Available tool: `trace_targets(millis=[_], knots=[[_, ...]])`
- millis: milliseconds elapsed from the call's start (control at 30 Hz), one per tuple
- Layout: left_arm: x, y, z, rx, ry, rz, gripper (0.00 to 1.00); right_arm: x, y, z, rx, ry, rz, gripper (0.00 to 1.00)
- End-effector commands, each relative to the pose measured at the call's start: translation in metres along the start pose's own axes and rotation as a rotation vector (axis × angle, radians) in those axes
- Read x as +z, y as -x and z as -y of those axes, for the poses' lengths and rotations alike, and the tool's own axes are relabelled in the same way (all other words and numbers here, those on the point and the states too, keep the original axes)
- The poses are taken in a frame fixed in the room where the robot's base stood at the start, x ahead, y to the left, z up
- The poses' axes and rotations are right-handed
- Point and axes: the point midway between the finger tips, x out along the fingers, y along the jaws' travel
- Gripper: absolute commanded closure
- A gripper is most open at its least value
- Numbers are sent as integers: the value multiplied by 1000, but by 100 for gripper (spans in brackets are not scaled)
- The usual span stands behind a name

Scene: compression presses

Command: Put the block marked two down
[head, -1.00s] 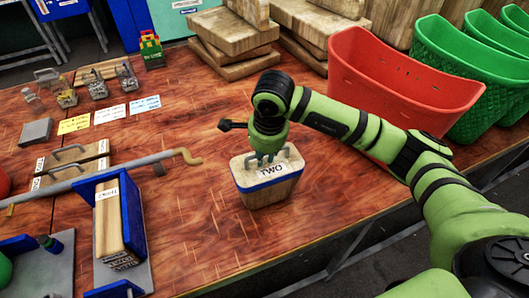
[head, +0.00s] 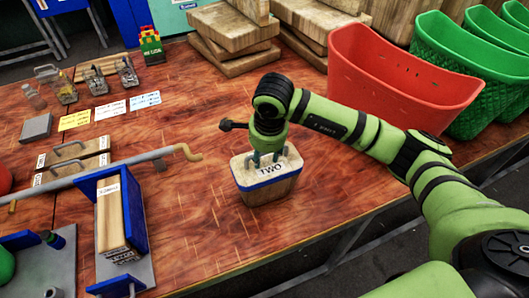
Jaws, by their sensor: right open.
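The block marked TWO (head: 266,183) is pale wood with a blue band round its upper part and a grey handle on top. It stands upright on the reddish wooden table (head: 200,225), near the front edge. My right gripper (head: 267,158) is directly above the block with its fingers down at the handle. The fingers are open, and the handle is partly hidden behind them. My left gripper is out of view.
A press with a blue frame and a wooden block (head: 115,215) stands on the left, with a long grey bar (head: 125,163) behind it. A red bin (head: 395,85) and green bins (head: 490,75) are at the back right. Stacked boards (head: 235,40) lie at the back.

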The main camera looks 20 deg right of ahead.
Motion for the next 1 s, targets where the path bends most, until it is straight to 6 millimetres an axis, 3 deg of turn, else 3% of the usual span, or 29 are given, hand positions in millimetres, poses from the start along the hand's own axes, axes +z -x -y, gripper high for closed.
trace_targets(millis=[600,1000], knots=[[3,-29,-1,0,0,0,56,0,110,1,-4,0,1,59],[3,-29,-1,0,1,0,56,0,121,0,0,0,0,59]])
